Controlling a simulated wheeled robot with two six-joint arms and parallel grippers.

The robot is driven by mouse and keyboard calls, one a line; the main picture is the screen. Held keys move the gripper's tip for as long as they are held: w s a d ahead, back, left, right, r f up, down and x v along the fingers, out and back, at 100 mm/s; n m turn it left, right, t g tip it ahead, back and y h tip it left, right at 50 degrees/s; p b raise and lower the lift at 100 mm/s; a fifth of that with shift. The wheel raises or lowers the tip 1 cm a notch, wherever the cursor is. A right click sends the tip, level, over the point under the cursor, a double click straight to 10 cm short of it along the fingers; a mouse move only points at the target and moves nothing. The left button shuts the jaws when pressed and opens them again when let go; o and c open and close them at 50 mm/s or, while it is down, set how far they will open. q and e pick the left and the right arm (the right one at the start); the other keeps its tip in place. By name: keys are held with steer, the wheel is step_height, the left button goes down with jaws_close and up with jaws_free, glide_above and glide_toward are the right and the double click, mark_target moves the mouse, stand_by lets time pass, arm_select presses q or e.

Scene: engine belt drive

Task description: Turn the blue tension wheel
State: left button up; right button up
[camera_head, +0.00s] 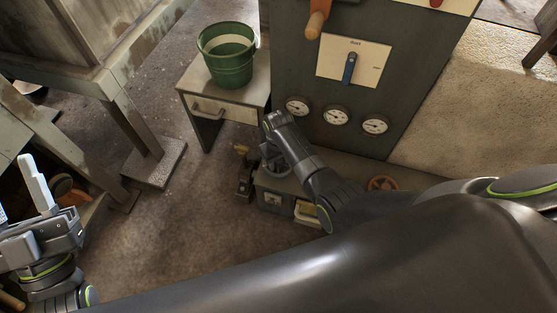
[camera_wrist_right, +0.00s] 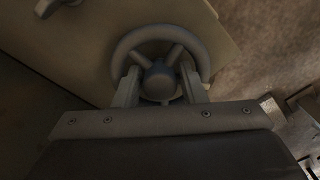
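The tension wheel (camera_wrist_right: 160,82) looks grey-blue in the dim right wrist view, with a round rim, spokes and a domed hub. My right gripper (camera_wrist_right: 159,88) is open, its two fingers on either side of the hub and overlapping the lower rim. Whether they touch the wheel I cannot tell. In the head view, part of the wheel (camera_head: 272,166) shows below my right wrist, which hides much of it. My left gripper (camera_head: 19,198) is at the left edge of the head view, its fingers apart and empty, far from the wheel.
An orange handwheel (camera_head: 382,184) sits right of my right forearm. A grey panel (camera_head: 408,95) with a blue lever (camera_head: 349,69) and gauges stands behind. A green bucket (camera_head: 228,68) stands on a small drawer table (camera_head: 247,98). Open floor (camera_head: 185,215) lies left of centre.

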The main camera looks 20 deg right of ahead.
steer(key=c, duration=0.7)
steer(key=shift+m+p, duration=0.5)
steer(key=shift+p, duration=0.05)
arm_select(q)
steer(key=w+a+f+n+g+y, duration=0.2)
steer(key=w+f+n+g, duration=0.15)
steer(key=f+g, duration=0.6)
arm_select(e)
steer(key=shift+m+p, duration=0.45)
steer(key=shift+m, duration=0.05)
arm_select(q)
steer(key=s+f+g, duration=0.2)
steer(key=f, duration=0.4)
steer(key=s+d+f+g+h+p, duration=0.1)
steer(key=f+g, duration=0.2)
steer(key=f, duration=0.3)
steer(key=shift+s, duration=0.4)
arm_select(e)
steer(key=m, duration=0.2)
steer(key=shift+m, duration=0.3)
steer(key=o, duration=0.7)
arm_select(q)
steer(key=shift+p, duration=0.3)
